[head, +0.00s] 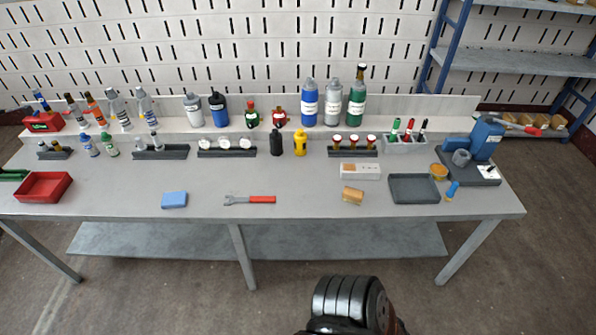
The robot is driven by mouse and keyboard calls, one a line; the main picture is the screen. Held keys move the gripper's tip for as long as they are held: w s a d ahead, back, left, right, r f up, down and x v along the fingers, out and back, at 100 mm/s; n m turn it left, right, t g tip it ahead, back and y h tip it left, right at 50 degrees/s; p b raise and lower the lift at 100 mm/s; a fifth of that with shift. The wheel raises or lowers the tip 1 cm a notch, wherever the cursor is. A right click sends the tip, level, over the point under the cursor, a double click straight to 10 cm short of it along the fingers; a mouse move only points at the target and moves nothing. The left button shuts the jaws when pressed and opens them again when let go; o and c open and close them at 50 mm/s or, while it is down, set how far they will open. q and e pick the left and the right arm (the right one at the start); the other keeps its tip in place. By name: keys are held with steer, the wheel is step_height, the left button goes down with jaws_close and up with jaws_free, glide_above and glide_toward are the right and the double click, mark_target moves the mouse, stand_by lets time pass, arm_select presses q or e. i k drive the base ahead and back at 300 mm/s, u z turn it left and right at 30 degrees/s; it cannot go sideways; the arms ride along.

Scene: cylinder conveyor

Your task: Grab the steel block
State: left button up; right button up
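A pale grey rectangular block (360,171) lies on the workbench right of centre; it best fits the steel block, though I cannot confirm its material. A few small marks show on its near face. Neither of my grippers can be made out in the head view. A black ribbed part of mine shows at the bottom edge, well in front of the bench and apart from the block.
A brass-coloured cylinder (352,194) lies just in front of the block. A dark grey tray (414,202) is to its right, and a rack of red-capped jars (353,153) stands behind. A red-handled wrench (250,200) lies left. Bare benchtop (305,190) separates wrench and block.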

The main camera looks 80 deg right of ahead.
mark_target(348, 169)
steer(key=u, duration=0.15)
steer(key=k, duration=1.25)
steer(key=z, duration=0.75)
